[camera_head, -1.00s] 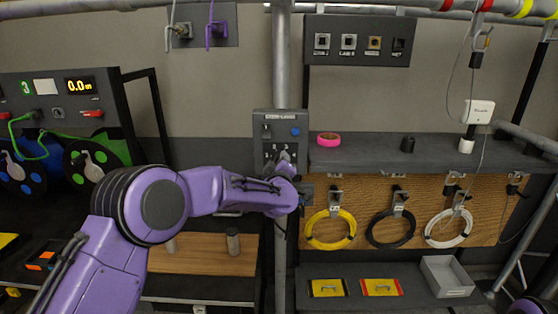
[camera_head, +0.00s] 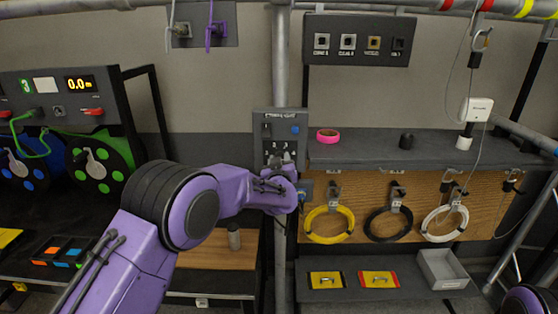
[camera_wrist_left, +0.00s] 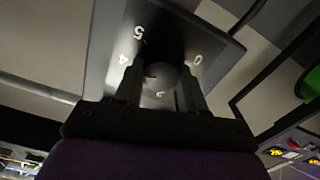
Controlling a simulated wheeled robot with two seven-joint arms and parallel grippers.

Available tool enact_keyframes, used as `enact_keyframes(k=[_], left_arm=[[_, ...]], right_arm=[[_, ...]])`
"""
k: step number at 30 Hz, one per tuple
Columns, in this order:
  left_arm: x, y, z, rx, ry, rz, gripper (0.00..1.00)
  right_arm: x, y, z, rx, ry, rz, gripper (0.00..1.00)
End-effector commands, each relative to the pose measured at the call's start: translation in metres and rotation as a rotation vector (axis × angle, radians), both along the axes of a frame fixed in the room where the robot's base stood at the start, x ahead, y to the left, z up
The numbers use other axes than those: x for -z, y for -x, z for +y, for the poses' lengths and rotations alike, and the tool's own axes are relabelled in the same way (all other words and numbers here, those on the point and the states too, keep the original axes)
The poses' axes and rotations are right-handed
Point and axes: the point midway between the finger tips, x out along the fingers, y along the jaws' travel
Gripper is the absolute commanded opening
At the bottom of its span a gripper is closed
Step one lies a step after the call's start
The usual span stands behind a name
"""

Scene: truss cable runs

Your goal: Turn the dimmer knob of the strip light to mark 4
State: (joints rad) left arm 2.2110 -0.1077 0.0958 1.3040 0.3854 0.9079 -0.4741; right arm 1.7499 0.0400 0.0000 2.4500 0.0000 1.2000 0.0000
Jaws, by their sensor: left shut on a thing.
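The dimmer panel (camera_head: 277,124) is a dark box on the vertical pole, with a blue button near its upper right. In the left wrist view its face (camera_wrist_left: 112,55) shows white marks, with 5, 4 and 0 readable around the knob. The dark round knob (camera_wrist_left: 160,75) sits between the two fingers of my left gripper (camera_wrist_left: 160,88), which is shut on it. The direction of the knob's pointer is too dark to tell. In the head view my purple left wrist covers the knob. My right gripper is out of view.
A cable-reel rack (camera_head: 120,95) stands at left.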

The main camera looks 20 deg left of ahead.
Motion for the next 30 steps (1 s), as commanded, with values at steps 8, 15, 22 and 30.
enact_keyframes(k=[8,15,22,30], left_arm=[[0.003,0.001,-0.001,0.001,-0.016,0.011,0.09],[0.004,0.001,-0.001,0.002,-0.015,0.011,0.09],[0.002,0.000,0.000,0.001,-0.014,0.008,0.65],[0.003,0.012,-0.004,0.001,-0.015,0.006,0.65]], right_arm=[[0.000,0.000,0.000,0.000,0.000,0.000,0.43],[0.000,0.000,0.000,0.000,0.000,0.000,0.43],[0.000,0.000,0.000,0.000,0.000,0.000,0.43],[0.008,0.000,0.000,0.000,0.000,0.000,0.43]])
